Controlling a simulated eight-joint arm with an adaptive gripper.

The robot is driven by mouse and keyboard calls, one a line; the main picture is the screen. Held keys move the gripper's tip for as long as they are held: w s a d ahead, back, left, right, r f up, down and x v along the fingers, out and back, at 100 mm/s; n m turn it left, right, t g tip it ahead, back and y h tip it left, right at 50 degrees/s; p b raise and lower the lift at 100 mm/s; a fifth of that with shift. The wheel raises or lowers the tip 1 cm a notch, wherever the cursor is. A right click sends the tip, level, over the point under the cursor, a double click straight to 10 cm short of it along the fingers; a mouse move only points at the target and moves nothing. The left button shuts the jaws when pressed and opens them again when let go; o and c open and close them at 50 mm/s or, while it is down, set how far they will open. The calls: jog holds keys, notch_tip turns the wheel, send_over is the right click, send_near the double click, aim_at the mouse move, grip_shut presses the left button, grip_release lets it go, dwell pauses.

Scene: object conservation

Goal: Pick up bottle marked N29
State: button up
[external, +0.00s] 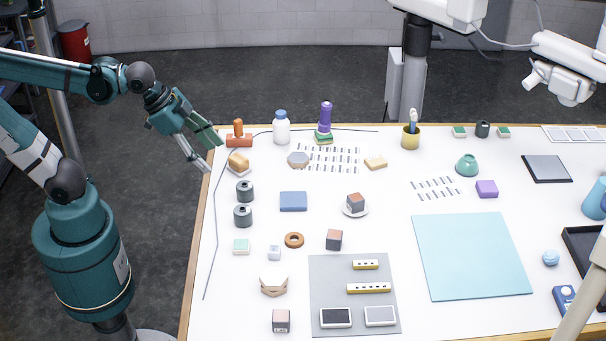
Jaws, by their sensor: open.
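A white bottle with a blue cap (281,130) stands upright near the table's far edge. A purple bottle-like object (325,114) stands to its right on a small stack of green and yellow pieces. No N29 marking is legible on either, so I cannot tell which one is N29. My gripper (212,157) is open and empty at the table's far left edge, its fingers spread. It is to the left of both bottles and apart from them.
An orange stamp-like object (239,137) and a bread-like block (238,160) lie between my gripper and the white bottle. Two dark cylinders (244,191) stand nearer. A thin dark cord (217,220) runs down the left side. A blue mat (470,255) is bare.

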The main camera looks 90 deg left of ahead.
jog(key=w+a+r+m+g+p, duration=0.2)
jog(key=w+a+m, duration=0.3)
jog(key=w+a, duration=0.6)
jog(key=m+g+p, duration=0.2)
jog(key=m+g, duration=0.1)
jog(key=m, duration=0.5)
send_over(280, 112)
jog(key=d, duration=1.2)
notch_tip(280, 112, down, 10)
jog(key=a+f+m, duration=0.1)
jog(key=a+f, duration=0.2)
jog(key=a+f+m, duration=0.1)
jog(key=a+f, duration=0.2)
jog(key=a, duration=0.1)
jog(key=a+f+m+g+p, duration=0.1)
jog(key=a+f, duration=0.1)
jog(key=a, duration=0.2)
jog(key=shift+w+a+f, duration=0.1)
jog(key=shift+a+f, duration=0.1)
jog(key=shift+f, duration=0.2)
jog(key=shift+a+f, duration=0.2)
jog(key=shift+a, duration=0.05)
jog(key=shift+f, duration=1.3)
jog(key=shift+f, duration=0.1)
jog(key=shift+f+p, duration=0.7)
jog(key=shift+f, duration=1.8)
